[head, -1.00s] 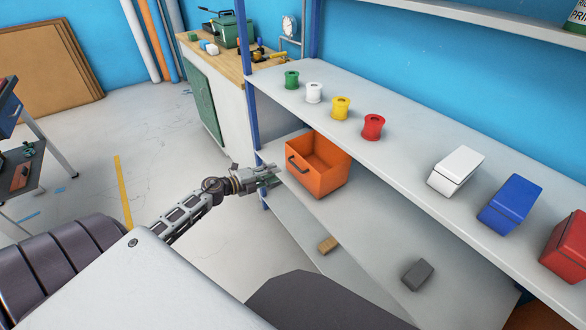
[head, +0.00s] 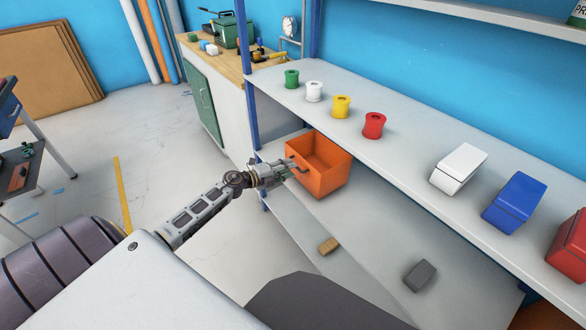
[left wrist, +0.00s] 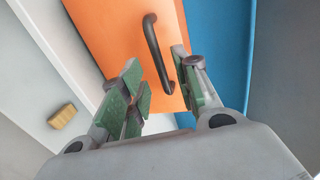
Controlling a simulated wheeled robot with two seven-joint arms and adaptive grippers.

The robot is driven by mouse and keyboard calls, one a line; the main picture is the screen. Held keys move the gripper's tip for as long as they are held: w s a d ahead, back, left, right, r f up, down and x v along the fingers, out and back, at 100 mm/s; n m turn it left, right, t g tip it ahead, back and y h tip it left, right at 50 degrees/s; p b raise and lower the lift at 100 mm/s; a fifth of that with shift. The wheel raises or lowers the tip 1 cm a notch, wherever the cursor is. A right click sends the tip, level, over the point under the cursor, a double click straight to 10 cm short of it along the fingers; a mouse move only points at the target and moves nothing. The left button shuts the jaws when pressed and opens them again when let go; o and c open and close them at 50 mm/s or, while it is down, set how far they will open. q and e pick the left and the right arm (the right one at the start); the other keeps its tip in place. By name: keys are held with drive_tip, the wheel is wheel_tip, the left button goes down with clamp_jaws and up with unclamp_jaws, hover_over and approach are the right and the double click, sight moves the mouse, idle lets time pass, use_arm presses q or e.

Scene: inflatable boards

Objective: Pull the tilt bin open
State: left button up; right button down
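The orange tilt bin (head: 325,181) sits on the middle shelf, below the row of spools, and its top shows open in the head view. Its dark handle (left wrist: 157,50) is on the orange front (left wrist: 105,30), which fills the upper middle of the left wrist view. My left gripper (head: 284,170) is at the bin's front, near the handle. In the left wrist view the green-padded fingers (left wrist: 160,85) are spread apart, with the handle's lower end between them. I cannot tell whether they touch it. My right gripper is not in view.
Several spools, such as the red one (head: 374,125), and a white box (head: 459,168) and blue box (head: 513,202) stand on the shelf above. A grey block (head: 420,275) and a tan block (head: 329,245) lie lower. Floor at left is open.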

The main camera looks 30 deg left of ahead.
use_arm(q)
drive_tip(key=x, duration=0.3)
drive_tip(key=shift+b, duration=0.3)
clamp_jaws()
idle(0.4)
